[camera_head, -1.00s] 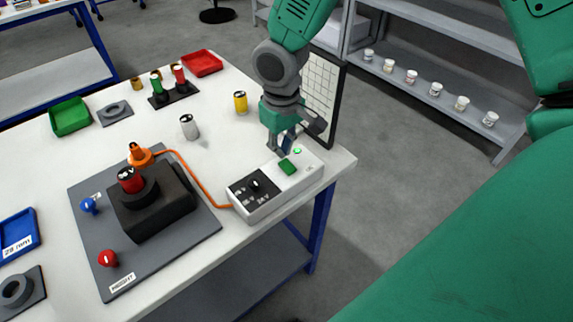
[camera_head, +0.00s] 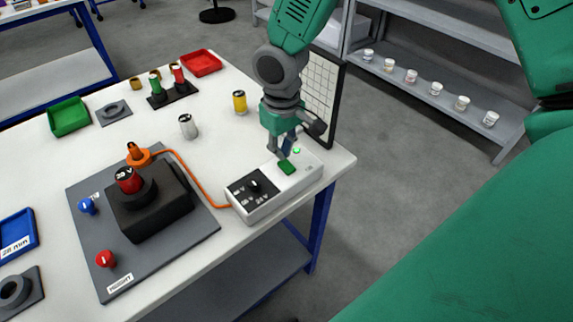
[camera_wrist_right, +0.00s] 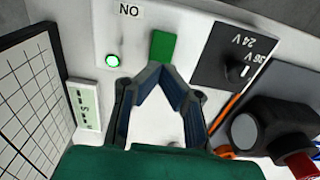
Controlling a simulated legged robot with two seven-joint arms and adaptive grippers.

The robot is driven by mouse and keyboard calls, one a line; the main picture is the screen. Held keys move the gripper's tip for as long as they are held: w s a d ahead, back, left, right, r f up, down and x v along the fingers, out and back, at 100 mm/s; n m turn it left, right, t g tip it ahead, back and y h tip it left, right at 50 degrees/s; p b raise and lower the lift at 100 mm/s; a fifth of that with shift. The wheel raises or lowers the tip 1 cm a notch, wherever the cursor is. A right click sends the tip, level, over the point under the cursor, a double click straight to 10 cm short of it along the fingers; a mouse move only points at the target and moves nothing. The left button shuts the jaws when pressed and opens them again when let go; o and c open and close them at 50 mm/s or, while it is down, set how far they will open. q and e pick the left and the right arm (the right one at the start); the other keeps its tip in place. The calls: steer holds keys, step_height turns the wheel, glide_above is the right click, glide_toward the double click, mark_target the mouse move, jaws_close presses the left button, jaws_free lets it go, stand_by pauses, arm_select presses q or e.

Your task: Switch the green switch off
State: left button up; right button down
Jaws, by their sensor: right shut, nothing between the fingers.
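The white control box (camera_head: 265,206) sits at the table's right corner. Its green switch (camera_head: 286,167) is on the top face and also shows in the right wrist view (camera_wrist_right: 162,46). A small round green lamp (camera_wrist_right: 113,60) beside the switch glows; it shows in the head view too (camera_head: 296,150). My right gripper (camera_head: 282,154) is over the box, just behind the switch, fingers pointing down. In the right wrist view its fingertips (camera_wrist_right: 162,70) meet at the lower edge of the switch, shut and empty. I cannot tell if they touch it. My left gripper is out of view.
A black selector panel (camera_wrist_right: 236,57) with a knob is on the same box. An orange cable (camera_head: 190,175) runs to the black fixture (camera_head: 150,208). A gridded board (camera_head: 322,95) stands close beside my gripper.

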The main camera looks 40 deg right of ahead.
steer(key=shift+d+f, duration=0.1)
steer(key=shift+f, duration=0.2)
steer(key=shift+f+b, duration=0.5)
steer(key=shift+f, duration=0.25)
stand_by(0.4)
step_height(320, 180, up, 7)
steer(key=p, duration=0.7)
steer(key=shift+r, duration=0.1)
stand_by(0.4)
